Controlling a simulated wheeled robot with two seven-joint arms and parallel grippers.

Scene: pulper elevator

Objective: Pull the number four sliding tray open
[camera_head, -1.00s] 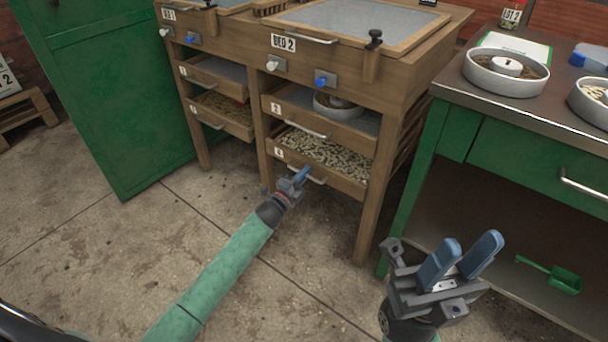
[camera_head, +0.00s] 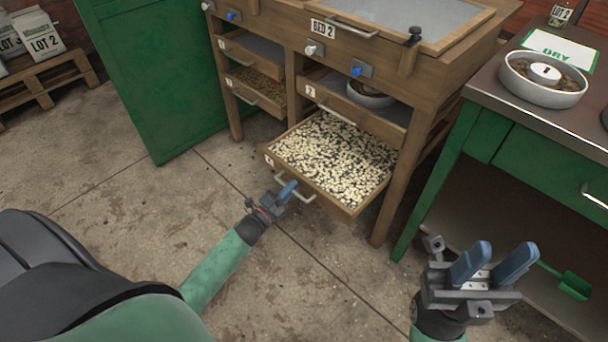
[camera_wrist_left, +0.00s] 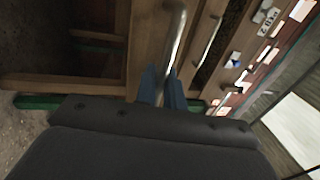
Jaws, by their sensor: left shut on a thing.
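The number four sliding tray (camera_head: 325,165) is the lower right tray of the wooden cabinet. It stands well out from the cabinet, filled with pale beans. Its bar handle (camera_head: 305,196) is on the front board, with a small number label near the left end. My left gripper (camera_head: 288,190) is shut on the handle at its left part. In the left wrist view the handle (camera_wrist_left: 174,45) runs up from between the blue fingers (camera_wrist_left: 163,85). My right gripper (camera_head: 492,262) is open and empty, in front of the green table.
Tray two (camera_head: 355,112) sits above, nearly closed, with a round dish inside. Trays one and three (camera_head: 255,90) are at the left. A green cabinet (camera_head: 150,80) stands left; a green table (camera_head: 540,140) stands right. The floor before the tray is clear.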

